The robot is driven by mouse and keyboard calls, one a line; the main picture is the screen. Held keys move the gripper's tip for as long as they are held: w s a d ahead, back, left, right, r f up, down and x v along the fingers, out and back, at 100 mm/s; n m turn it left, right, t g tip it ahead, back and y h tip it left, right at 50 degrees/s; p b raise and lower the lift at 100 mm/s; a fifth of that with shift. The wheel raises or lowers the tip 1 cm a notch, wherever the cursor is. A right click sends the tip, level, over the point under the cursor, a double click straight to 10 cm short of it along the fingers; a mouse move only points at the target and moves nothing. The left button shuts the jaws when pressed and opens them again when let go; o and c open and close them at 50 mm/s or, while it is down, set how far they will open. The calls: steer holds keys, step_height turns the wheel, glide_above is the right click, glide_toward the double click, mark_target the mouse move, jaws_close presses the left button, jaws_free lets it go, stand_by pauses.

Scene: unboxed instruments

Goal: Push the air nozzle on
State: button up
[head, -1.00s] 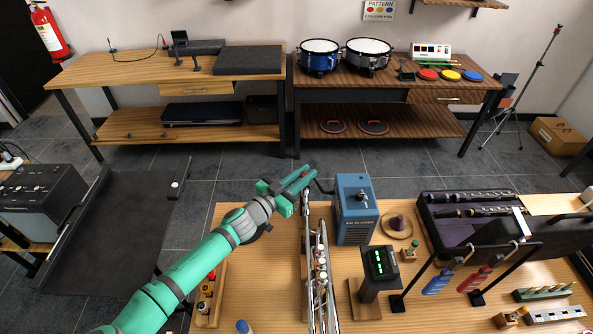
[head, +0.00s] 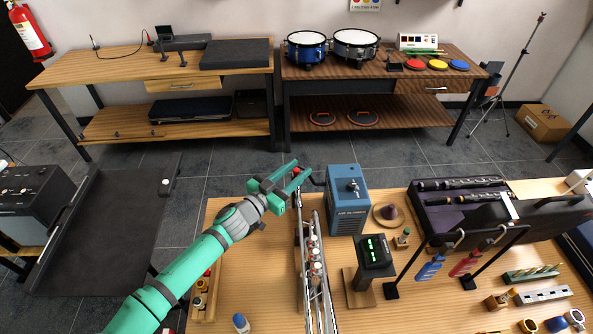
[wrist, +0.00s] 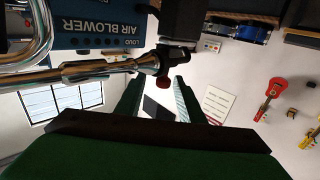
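The blue air blower (head: 347,198) stands on the near table, with a dark bent hose or arm (head: 318,181) at its upper left. It shows upside down in the wrist view (wrist: 95,25). A dark fitting with a red knob (wrist: 163,82) sits at the end of a shiny pipe (wrist: 90,72); I take it to be the air nozzle, but cannot be sure. My gripper (head: 303,168) is left of the blower top, above the silver valved instrument (head: 315,270). Its fingers are apart, with the red knob between them in the wrist view; I cannot tell whether they touch it.
A black digital display (head: 375,252) stands right of the instrument. A purple-lined case (head: 425,200) and a tool rack (head: 430,262) are farther right. A wooden tray (head: 200,300) of small bottles lies at left. Drums (head: 355,42) stand on the back table.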

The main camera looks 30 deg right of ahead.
steer(key=v, duration=1)
steer(key=shift+a, duration=0.3)
